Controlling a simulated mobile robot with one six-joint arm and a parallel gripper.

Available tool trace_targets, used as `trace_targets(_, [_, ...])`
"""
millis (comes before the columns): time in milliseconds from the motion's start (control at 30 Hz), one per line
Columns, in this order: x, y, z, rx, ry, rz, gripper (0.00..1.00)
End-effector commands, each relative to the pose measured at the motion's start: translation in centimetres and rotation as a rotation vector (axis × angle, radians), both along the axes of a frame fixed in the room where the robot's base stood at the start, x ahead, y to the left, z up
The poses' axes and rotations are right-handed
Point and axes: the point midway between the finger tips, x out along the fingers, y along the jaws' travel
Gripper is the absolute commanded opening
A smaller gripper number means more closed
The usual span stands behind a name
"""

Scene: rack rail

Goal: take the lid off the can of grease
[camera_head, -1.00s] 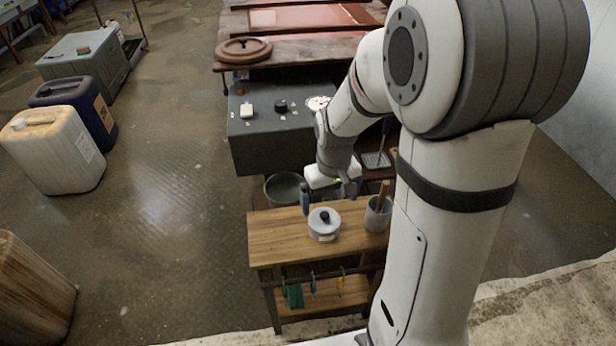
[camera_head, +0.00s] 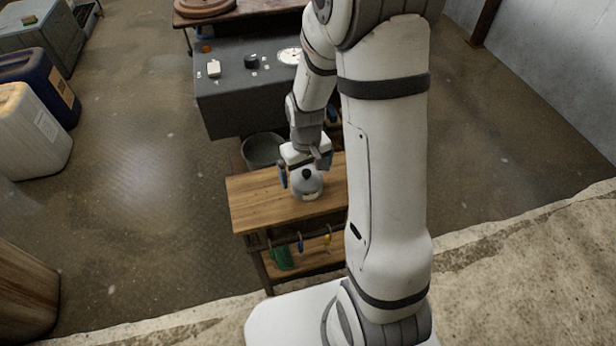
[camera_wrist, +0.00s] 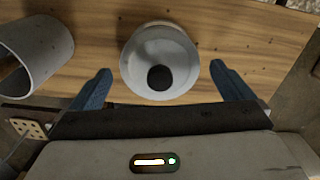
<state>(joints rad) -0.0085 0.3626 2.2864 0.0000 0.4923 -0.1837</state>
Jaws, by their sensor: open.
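The can of grease (camera_head: 308,194) stands upright on a small wooden bench (camera_head: 262,203). Its grey lid (camera_head: 299,181) is on top, with a round black knob (camera_head: 306,174) in the middle. The lid also shows in the wrist view (camera_wrist: 150,52), with its knob (camera_wrist: 159,78) near the lid's lower edge. My gripper (camera_head: 305,178) is open above the can. In the wrist view my gripper (camera_wrist: 160,82) has its two blue fingers wide apart, one on each side of the lid, with gaps between them and it. Nothing is between the fingers except the view of the lid and knob.
A dark bucket (camera_head: 262,150) is behind the bench. A grey cabinet (camera_head: 225,105) with knobs and a dial stands beyond it. Tools hang under the bench's front edge.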

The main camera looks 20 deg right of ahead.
Motion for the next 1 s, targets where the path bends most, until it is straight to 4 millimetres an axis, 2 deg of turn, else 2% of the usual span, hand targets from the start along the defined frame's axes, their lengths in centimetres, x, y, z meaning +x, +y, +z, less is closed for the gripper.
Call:
trace_targets(100, [0.0,0.0,0.0,0.0,0.0,0.001,0.98])
trace_targets(633, [0.0,0.1,0.1,0.0,0.0,0.002,0.56])
trace_targets(867, [0.0,0.1,0.2,0.0,-0.001,0.002,0.55])
trace_targets(1000, [0.1,0.1,1.8,0.0,-0.003,0.002,0.55])
